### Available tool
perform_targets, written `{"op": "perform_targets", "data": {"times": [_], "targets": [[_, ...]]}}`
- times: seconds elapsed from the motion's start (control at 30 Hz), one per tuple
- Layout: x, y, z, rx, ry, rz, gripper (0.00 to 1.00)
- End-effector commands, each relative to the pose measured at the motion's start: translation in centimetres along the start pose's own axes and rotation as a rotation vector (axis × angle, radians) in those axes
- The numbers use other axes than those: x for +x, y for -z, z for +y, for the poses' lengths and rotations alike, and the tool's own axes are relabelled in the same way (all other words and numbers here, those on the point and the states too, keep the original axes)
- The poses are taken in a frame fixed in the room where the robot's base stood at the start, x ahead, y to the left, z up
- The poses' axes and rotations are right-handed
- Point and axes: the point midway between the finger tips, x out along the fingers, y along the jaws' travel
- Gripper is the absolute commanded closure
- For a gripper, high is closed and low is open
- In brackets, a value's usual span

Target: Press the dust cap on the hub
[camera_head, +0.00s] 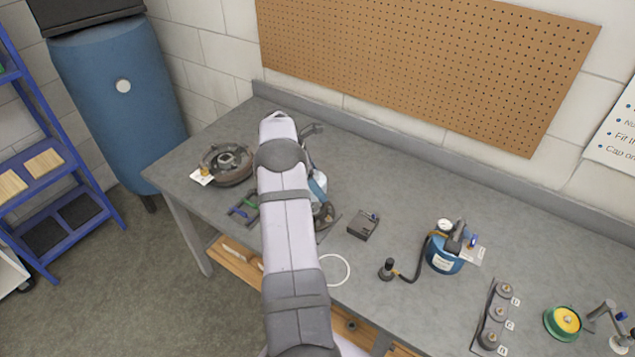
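My arm reaches up the middle of the picture and covers part of the bench. My gripper is mostly hidden behind it; I cannot make out its fingers or anything held. A dark round part like a hub or drum (228,166) lies at the left of the bench with a pale tag. Another dark rounded piece (325,214) shows just right of my arm, partly covered; I cannot tell whether it belongs to a hub or to my gripper. I cannot identify the dust cap. Several small round parts stand on a lettered strip (493,318) at the right.
The grey bench (400,190) has clear room along its back. A small dark box (363,225), a white ring (335,270), a blue canister with gauge and hose (445,254), and a green-yellow round item (563,323) stand on it. A pegboard (420,65) hangs behind.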

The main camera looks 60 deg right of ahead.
Motion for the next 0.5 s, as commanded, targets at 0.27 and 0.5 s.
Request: {"op": "perform_targets", "data": {"times": [0.27, 0.5], "targets": [[1.6, 0.7, 0.0, 0.000, 0.000, 0.000, 0.52], [3.5, 1.5, 0.0, 0.000, 0.001, 0.000, 0.52]]}}
